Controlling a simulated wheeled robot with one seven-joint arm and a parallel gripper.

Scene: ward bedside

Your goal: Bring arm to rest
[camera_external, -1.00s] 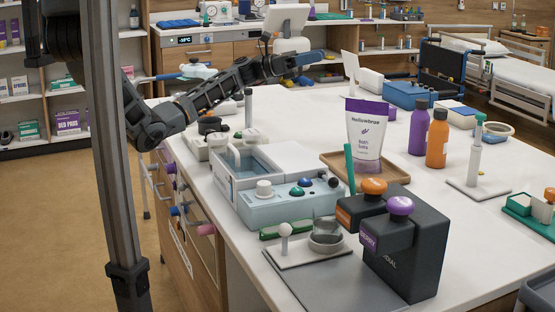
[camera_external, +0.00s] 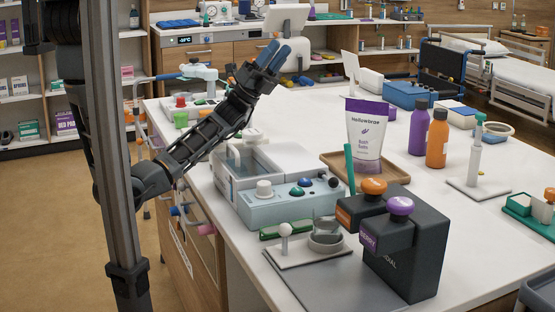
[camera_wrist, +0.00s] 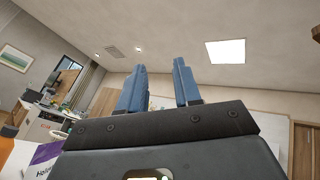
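My gripper (camera_external: 273,54) is raised above the counter in the external view, with its blue fingers pointing up and to the right. The fingers stand apart with nothing between them. The wrist view shows the two blue fingers (camera_wrist: 160,88) spread apart against the ceiling and upper wall, with clear space between them. My arm rises from the column at the left and slants up over the left edge of the counter, above the clear-lidded pale blue device.
The white counter (camera_external: 300,110) holds a pale blue device (camera_external: 290,207), a white pouch (camera_external: 366,135), purple (camera_external: 419,128) and orange (camera_external: 437,140) bottles, and a dark block with a purple knob (camera_external: 415,250). A monitor (camera_external: 287,20) stands behind. The air around my gripper is free.

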